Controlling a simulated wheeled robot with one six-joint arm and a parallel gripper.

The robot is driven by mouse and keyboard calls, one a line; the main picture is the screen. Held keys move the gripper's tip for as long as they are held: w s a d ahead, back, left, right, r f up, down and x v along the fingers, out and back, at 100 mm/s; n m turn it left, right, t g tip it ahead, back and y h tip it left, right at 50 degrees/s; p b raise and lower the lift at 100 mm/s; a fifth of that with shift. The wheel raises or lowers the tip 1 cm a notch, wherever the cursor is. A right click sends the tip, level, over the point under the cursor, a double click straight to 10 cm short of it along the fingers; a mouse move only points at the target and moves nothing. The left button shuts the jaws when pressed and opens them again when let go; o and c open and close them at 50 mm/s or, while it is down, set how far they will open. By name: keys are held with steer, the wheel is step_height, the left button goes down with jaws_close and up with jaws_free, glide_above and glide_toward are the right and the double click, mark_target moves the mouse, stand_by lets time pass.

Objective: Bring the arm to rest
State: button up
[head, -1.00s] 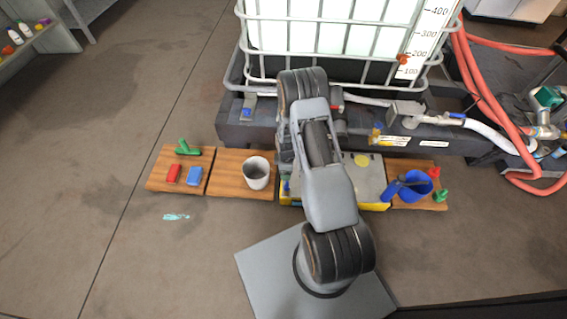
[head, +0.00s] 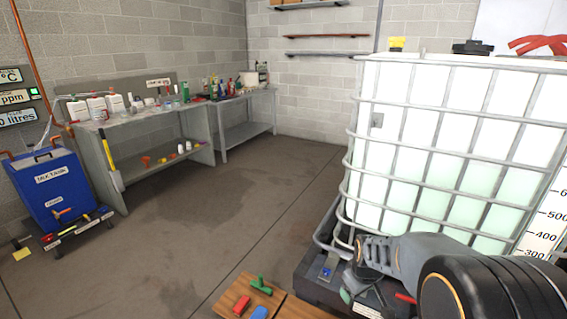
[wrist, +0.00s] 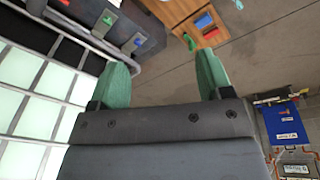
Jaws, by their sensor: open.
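My arm (head: 430,262) shows at the lower right of the head view, in front of the caged white tank (head: 440,150). My gripper (wrist: 160,68) is open in the wrist view, with its two green fingers wide apart and nothing between them. In the head view only a green finger shows, low beside the tank's dark base (head: 318,262); the rest of the gripper is hidden there. The gripper touches nothing that I can see.
A wooden board (head: 232,290) holds a green piece (head: 261,284), a red block (head: 241,305) and a blue block (head: 259,313). A blue unit (head: 52,190) and grey benches (head: 150,135) stand along the walls. The floor (head: 215,205) between is clear.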

steer(key=s+a+r+m+p, duration=0.1)
steer(key=s+r+p, duration=0.2)
steer(key=r, duration=0.5)
steer(key=s+a+r+m+t+p, duration=0.1)
steer(key=s+r+p, duration=0.3)
steer(key=r, duration=0.4)
steer(key=s+a+r+m+p, duration=0.1)
steer(key=s+r+m+p, duration=0.2)
steer(key=r, duration=0.5)
steer(key=shift+s+a+t+p, duration=0.3)
steer(key=shift+s+p, duration=0.15)
steer(key=shift+s, duration=0.7)
steer(key=shift+s+r, duration=0.1)
steer(key=shift+s, duration=0.15)
